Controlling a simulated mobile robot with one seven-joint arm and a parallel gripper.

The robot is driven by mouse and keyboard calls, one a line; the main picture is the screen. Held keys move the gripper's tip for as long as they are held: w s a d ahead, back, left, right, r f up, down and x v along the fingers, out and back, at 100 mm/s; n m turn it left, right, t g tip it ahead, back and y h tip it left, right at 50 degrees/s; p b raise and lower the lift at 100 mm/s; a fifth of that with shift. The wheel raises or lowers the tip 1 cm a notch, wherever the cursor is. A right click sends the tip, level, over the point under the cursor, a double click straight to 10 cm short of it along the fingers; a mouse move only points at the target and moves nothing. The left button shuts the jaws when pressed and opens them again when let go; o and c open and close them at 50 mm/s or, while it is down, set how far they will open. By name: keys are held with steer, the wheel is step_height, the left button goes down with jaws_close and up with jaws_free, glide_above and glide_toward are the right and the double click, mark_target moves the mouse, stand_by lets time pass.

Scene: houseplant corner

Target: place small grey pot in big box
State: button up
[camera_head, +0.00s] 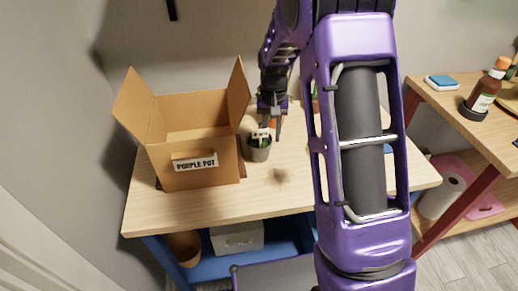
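The small grey pot (260,152) stands on the wooden table, just right of the box. A plant or white-and-dark top shows at its rim. The big box (195,176) is an open cardboard carton with flaps up and a label reading "PURPLE POT". My gripper (268,122) points down at the pot's top, at or just above its rim. The fingers are small and partly dark against the scene. I cannot tell whether they touch the pot or how far apart they are. The inside floor of the box is hidden by its front wall.
The table (285,195) is clear in front of the pot, apart from a dark smudge. My arm hides much of its right side. A second table (450,110) at the right holds a bottle (487,88) and a blue-and-white item (441,82). A white bin (237,238) sits below.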

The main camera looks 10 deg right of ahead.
jaws_close()
stand_by(1.1)
